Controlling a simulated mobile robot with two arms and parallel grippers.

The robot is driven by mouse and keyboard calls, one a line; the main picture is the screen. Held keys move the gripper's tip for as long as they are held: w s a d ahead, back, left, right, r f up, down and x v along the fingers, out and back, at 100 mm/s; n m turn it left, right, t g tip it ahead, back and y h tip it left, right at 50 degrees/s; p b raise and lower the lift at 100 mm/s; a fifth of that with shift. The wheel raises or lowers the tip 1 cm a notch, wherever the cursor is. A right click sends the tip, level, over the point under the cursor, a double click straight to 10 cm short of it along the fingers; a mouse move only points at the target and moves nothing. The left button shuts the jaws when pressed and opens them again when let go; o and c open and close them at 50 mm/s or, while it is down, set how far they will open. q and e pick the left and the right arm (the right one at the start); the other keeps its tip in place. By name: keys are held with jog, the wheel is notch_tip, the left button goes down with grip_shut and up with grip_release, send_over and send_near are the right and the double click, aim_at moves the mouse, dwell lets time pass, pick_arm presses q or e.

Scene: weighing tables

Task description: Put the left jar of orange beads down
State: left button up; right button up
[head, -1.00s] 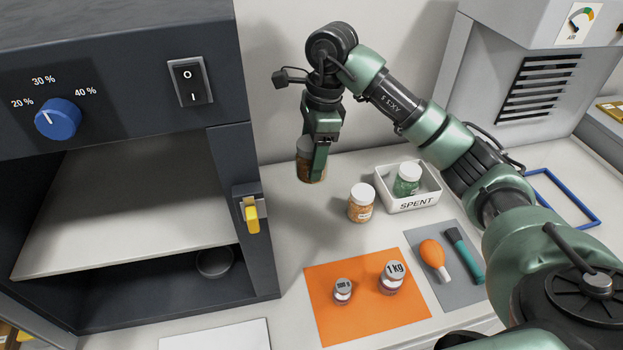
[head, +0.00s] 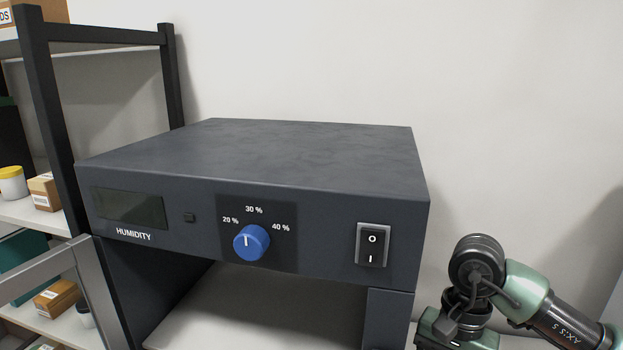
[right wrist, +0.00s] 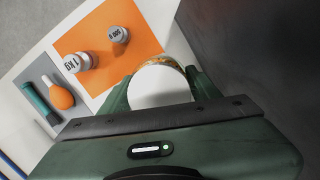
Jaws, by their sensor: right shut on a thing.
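In the right wrist view my right gripper (right wrist: 158,92) is shut on a jar with a white lid (right wrist: 160,86). A thin rim of orange shows past the lid. Most of the jar is hidden by its lid and my fingers, and I cannot tell whether its base touches the table. In the head view only part of my right arm shows at the lower right; the gripper and jar are below the picture. My left gripper is in neither view.
A dark humidity cabinet (head: 260,165) with a blue knob (head: 251,242) and a power switch (head: 373,246) fills the head view. A shelf rack (head: 170,80) stands at left. The wrist view shows an orange mat (right wrist: 95,40) with two weights, and an orange bulb (right wrist: 61,95) beside it.

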jog(key=s+a+f+n+h, duration=0.1)
jog(key=s+a+f+n, duration=0.15)
jog(key=s+n, duration=0.45)
jog(key=w+d+r+m+t+y+b, duration=0.1)
jog(key=w+d+r+m+b, duration=0.25)
jog(key=w+m, duration=0.55)
jog(key=w+d+r+m+t+y+b, duration=0.1)
jog(key=w+d+r+m+b, duration=0.15)
jog(key=w+d+m, duration=0.6)
jog(key=a+f+m+p, duration=0.1)
jog(key=f, duration=0.5)
jog(key=s+a+f+m+p, duration=0.1)
jog(key=f, duration=0.4)
jog(key=a+f+m+p, duration=0.1)
jog(key=a+f+p, duration=0.1)
jog(key=f, duration=0.4)
jog(key=shift+s+f, duration=0.2)
jog(key=shift+f, duration=0.65)
jog(key=shift+f, duration=0.1)
